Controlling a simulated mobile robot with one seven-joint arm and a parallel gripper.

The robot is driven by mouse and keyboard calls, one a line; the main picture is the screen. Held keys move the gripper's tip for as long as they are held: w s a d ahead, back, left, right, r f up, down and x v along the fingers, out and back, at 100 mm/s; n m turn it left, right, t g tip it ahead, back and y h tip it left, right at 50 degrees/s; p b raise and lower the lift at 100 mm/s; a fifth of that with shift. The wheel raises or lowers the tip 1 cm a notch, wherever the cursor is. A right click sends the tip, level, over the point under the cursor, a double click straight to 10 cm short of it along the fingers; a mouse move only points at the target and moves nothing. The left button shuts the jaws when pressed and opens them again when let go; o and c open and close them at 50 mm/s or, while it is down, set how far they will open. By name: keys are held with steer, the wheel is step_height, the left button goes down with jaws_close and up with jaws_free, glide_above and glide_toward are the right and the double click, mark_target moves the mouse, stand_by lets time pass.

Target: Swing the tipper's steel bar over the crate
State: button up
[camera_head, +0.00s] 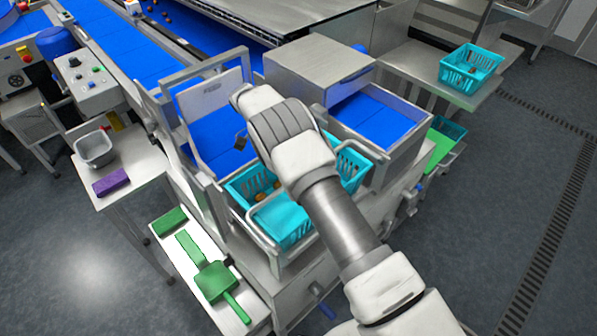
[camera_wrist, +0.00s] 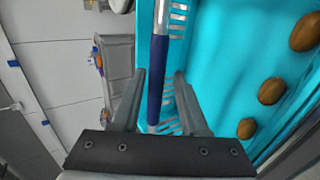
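A turquoise crate (camera_head: 290,228) with brown dates in it sits in the steel tipper (camera_head: 268,243), partly covered by my arm. The crate (camera_wrist: 225,45) fills the right of the wrist view, with several dates along its floor. The tipper's steel bar (camera_wrist: 161,18) runs down the wrist view beside the crate wall and carries a dark blue sleeve (camera_wrist: 156,85). My gripper (camera_wrist: 157,88) is open, one finger on each side of the sleeve, with a gap visible at both sides. My arm hides the sleeve in the head view.
Steel housings with blue belts stand behind the tipper. A side table at left holds a grey tub (camera_head: 95,148) and a purple block (camera_head: 110,182). A green scoop (camera_head: 215,281) lies on a front shelf. Another turquoise crate (camera_head: 470,70) stands at right. Floor at right is clear.

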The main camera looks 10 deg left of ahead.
steer(key=shift+r, duration=0.2)
step_height(320, 180, up, 4)
steer(key=p, duration=0.3)
steer(key=shift+d+r, duration=0.15)
steer(key=d+r, duration=0.3)
steer(key=d, duration=0.2)
steer(key=s+d+r+b, duration=0.1)
steer(key=d+r, duration=0.2)
steer(key=d, duration=0.3)
steer(key=shift+d+r, duration=0.15)
steer(key=shift+r, duration=0.15)
